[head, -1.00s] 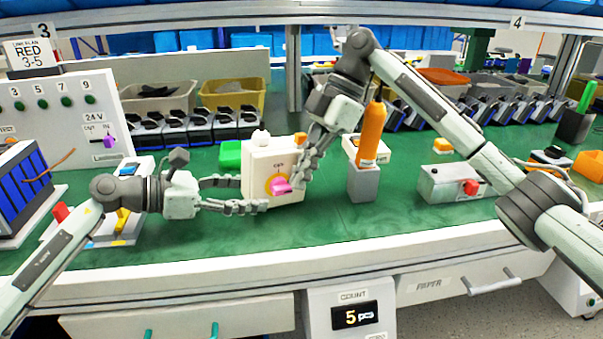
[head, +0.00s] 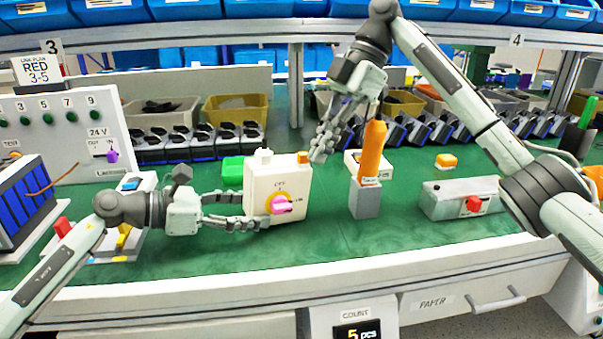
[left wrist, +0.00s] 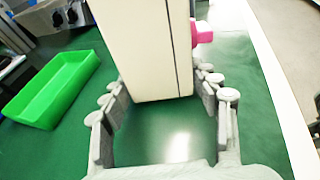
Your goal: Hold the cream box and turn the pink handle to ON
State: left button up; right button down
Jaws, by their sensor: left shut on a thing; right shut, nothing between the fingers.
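The cream box (head: 258,183) stands on the green bench. On its front is an orange dial with a pink handle (head: 283,205) that points right, towards a small label at the right. A label, seemingly OFF, is above the dial. My left gripper (head: 255,209) is shut on the box from the left, one finger in front and the other partly hidden behind. In the left wrist view the box (left wrist: 145,50) is between the fingers and the pink handle (left wrist: 203,33) sticks out at its right. My right gripper (head: 320,155) is shut and empty by the box's upper right corner, apart from the handle.
An orange-handled tool stands in a grey holder (head: 365,199) to the right. A grey box with a red knob (head: 462,198) is further right. A green tray (head: 232,170) is behind the box at left. The bench front is clear.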

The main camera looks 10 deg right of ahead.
pick_arm(q)
jog(key=shift+r, duration=0.1)
pick_arm(e)
jog(key=shift+w+d+r, duration=0.3)
jog(key=shift+d+r, duration=0.4)
jog(key=shift+d, duration=0.15)
jog(key=shift+w+d+r, duration=0.25)
jog(key=shift+d+r, duration=0.45)
jog(key=shift+d, duration=0.1)
pick_arm(q)
jog(key=o, duration=1)
jog(key=shift+c, duration=0.2)
jog(key=shift+a, duration=0.15)
jog(key=v, duration=1.2)
jog(key=shift+s, duration=0.1)
